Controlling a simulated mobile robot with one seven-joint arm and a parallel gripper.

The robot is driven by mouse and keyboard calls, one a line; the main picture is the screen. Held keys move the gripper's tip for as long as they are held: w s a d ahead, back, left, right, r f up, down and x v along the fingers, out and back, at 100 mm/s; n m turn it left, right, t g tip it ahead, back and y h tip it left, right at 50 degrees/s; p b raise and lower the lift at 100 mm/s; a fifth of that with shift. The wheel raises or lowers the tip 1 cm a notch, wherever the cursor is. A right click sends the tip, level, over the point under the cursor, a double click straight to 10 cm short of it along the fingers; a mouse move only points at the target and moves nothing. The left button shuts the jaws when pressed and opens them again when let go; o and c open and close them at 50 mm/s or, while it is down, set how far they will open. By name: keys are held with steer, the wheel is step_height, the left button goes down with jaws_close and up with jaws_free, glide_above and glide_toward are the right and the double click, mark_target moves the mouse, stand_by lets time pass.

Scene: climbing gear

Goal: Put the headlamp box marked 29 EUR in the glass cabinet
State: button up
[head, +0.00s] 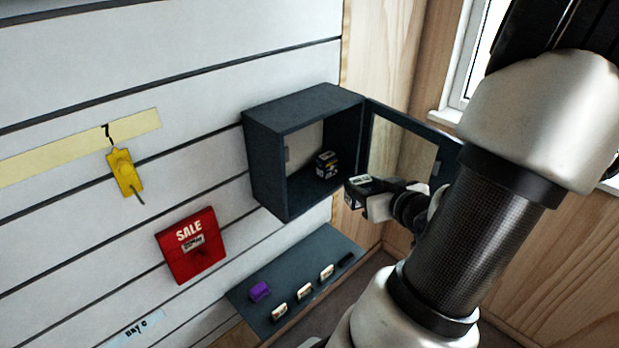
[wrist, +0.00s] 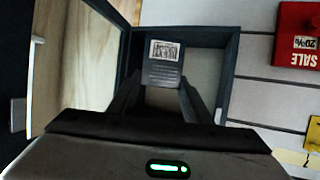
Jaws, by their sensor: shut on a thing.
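My gripper (head: 368,194) is shut on a dark box (head: 355,197) with a white label on its top, held in front of the cabinet opening. In the wrist view the held box (wrist: 165,72) sits between the fingertips (wrist: 160,92); its label print is too small to read. The dark grey glass cabinet (head: 268,165) is mounted on the slatted wall. Its glass door (head: 402,150) stands open to the right. Another small dark box (head: 327,165) with a pale label stands inside the cabinet, towards its right side. I cannot read a price on either box.
A grey shelf (head: 268,288) below the cabinet bears a purple item (head: 260,291) and several small pale-labelled items. The cabinet's left part is clear.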

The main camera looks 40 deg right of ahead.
steer(key=w+a+b, duration=0.2)
steer(key=w, duration=1.7)
step_height(320, 180, down, 6)
steer(key=shift+w+d+f, duration=0.1)
steer(key=shift+d, duration=0.05)
steer(key=shift+w+f, duration=0.25)
steer(key=shift+f, duration=0.15)
steer(key=shift+f+b, duration=0.2)
steer(key=shift+b, duration=0.1)
steer(key=o, duration=1.2)
steer(key=shift+o, duration=0.2)
